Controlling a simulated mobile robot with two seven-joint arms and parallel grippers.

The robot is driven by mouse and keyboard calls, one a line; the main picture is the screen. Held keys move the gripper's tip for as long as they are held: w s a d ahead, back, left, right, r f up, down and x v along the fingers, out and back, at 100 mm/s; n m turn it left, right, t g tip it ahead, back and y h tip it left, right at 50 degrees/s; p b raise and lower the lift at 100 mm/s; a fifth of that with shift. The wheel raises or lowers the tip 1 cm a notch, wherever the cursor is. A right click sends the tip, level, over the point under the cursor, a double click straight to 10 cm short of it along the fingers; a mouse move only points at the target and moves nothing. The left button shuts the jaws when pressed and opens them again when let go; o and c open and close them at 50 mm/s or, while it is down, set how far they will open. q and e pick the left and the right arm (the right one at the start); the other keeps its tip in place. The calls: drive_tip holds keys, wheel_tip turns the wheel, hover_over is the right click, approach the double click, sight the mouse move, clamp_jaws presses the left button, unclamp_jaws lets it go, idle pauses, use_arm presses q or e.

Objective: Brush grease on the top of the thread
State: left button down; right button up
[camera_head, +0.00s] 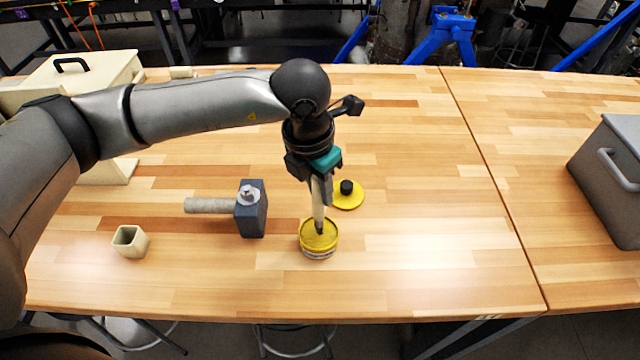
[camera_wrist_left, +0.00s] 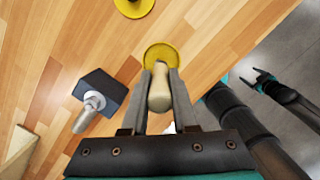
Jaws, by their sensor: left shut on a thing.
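My left gripper (camera_head: 320,190) is shut on a brush with a beige handle (camera_wrist_left: 160,88). The brush points down, and its dark tip (camera_head: 319,229) is over or in the open round grease tin (camera_head: 305,246). Yellow grease (camera_head: 314,240) fills the tin; the exact contact at the tip is unclear. Left of the tin, a dark blue-grey block (camera_head: 256,224) carries a light grey rod (camera_head: 208,205) and a grey metal fitting (camera_head: 249,195). In the left wrist view the fitting and rod (camera_wrist_left: 88,112) show with the block. Thread detail is too small to see.
A yellow lid (camera_head: 352,202) with a black knob lies behind the tin. A square beige cup (camera_head: 130,241) stands at the front left. A beige box (camera_head: 100,70) is at the back left, a grey case (camera_head: 612,175) at the right. The table's centre right is clear.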

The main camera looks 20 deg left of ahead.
use_arm(q)
drive_tip(key=shift+f+b, duration=0.55)
idle(0.9)
drive_tip(key=shift+f+b, duration=0.1)
drive_tip(key=shift+b, duration=0.2)
idle(1.4)
drive_tip(key=shift+r+p, duration=1.95)
drive_tip(key=shift+r, duration=1.7)
drive_tip(key=shift+f, duration=0.1)
